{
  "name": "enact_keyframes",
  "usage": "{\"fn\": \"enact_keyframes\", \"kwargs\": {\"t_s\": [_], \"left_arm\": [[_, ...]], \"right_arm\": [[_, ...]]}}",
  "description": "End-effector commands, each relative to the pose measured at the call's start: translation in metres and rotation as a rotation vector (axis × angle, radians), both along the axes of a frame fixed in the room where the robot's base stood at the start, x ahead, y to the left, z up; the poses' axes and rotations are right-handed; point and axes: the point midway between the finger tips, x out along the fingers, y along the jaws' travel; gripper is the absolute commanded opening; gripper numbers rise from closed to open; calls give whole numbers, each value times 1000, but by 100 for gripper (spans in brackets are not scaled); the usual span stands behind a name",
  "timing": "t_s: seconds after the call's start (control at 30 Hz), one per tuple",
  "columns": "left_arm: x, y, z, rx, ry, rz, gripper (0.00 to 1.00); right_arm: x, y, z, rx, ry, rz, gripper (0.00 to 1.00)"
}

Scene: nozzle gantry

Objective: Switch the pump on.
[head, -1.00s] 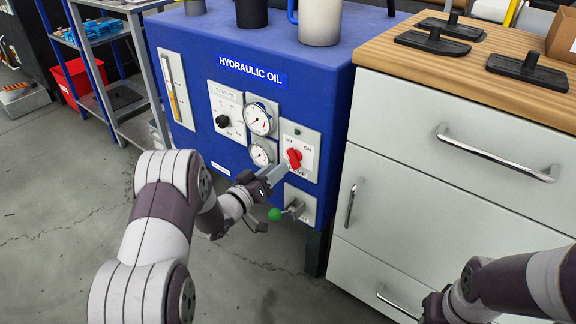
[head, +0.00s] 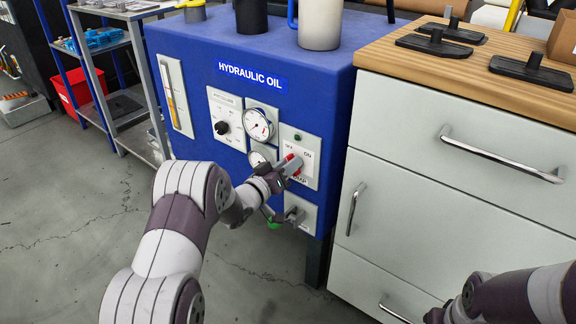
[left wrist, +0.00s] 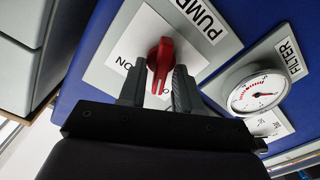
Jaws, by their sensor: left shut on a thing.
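The red pump knob (head: 291,159) sits on a pale switch plate (head: 309,169) at the right of the blue hydraulic oil cabinet (head: 190,165). My left gripper (head: 288,170) is at the knob, shut on it. In the left wrist view the knob (left wrist: 161,56) stands between the two fingers (left wrist: 158,88), above the black gripper body. "PUMP" and "ON" can be read there; the other label is mostly covered. Which mark the knob points at is hard to tell. My right gripper (head: 437,315) is at the bottom edge, its jaws unclear.
Pressure gauges (head: 258,124) and a black selector (head: 222,128) are left of the switch plate. A green-tipped lever valve (head: 294,214) is below, partly behind my left gripper. A drawer cabinet (head: 440,220) stands close on the right. Floor is free in front.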

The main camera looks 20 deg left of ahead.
Motion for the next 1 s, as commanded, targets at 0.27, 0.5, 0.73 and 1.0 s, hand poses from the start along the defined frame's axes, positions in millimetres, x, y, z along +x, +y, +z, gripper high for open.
{"fn": "enact_keyframes", "kwargs": {"t_s": [0.27,0.5,0.73,1.0], "left_arm": [[0,-1,1,108,-45,0,3],[-1,-3,1,300,-124,0,3],[-2,-4,1,503,-207,0,3],[-3,-6,0,719,-297,0,3]], "right_arm": [[0,0,3,0,0,0,43],[0,0,6,0,0,0,43],[0,0,6,0,0,0,43],[0,0,3,0,0,0,43]]}}
